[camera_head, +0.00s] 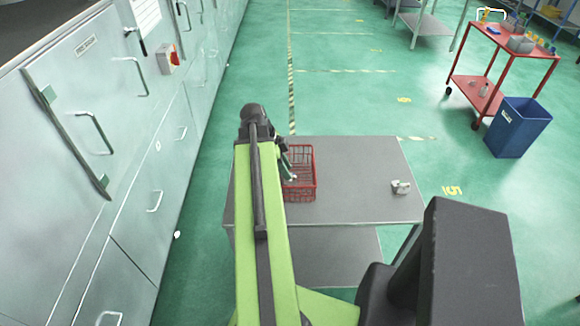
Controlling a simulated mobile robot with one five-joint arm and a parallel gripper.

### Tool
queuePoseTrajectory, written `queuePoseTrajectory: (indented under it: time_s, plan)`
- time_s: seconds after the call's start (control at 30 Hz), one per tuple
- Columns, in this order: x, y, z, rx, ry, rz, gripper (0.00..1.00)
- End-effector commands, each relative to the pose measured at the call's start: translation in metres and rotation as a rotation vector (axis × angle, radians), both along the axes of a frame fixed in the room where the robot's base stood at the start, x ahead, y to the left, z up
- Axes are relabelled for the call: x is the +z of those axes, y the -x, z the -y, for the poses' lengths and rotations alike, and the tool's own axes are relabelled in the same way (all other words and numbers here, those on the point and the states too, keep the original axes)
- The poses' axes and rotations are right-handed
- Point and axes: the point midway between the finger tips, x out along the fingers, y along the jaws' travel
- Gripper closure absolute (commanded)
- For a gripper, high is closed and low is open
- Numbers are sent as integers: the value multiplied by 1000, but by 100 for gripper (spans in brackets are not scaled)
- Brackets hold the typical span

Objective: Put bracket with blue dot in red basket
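A red wire basket (302,189) stands on the grey table, just right of my arm's far end. A small light-grey metal casting (401,187) lies on the right part of the table, well apart from the basket. It may be the bracket, but no blue dot can be made out on it. My gripper (288,170) is at the basket's left side, partly hidden by my green arm. It is too small to tell whether it is open, shut or holding something. The basket's left part is also hidden.
The grey table (355,208) has clear room between the basket and the casting. Grey cabinets (110,130) with handles line the left. A red cart (505,75) with items and a blue bin (518,128) stand at the back right.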

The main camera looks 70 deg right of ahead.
Motion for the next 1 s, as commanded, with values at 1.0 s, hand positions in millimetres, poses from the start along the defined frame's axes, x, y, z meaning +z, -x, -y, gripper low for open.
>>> queuePoseTrajectory:
  time_s: [1.0]
  plan:
    - [59, -207, -147, 897, -226, 13, 68]
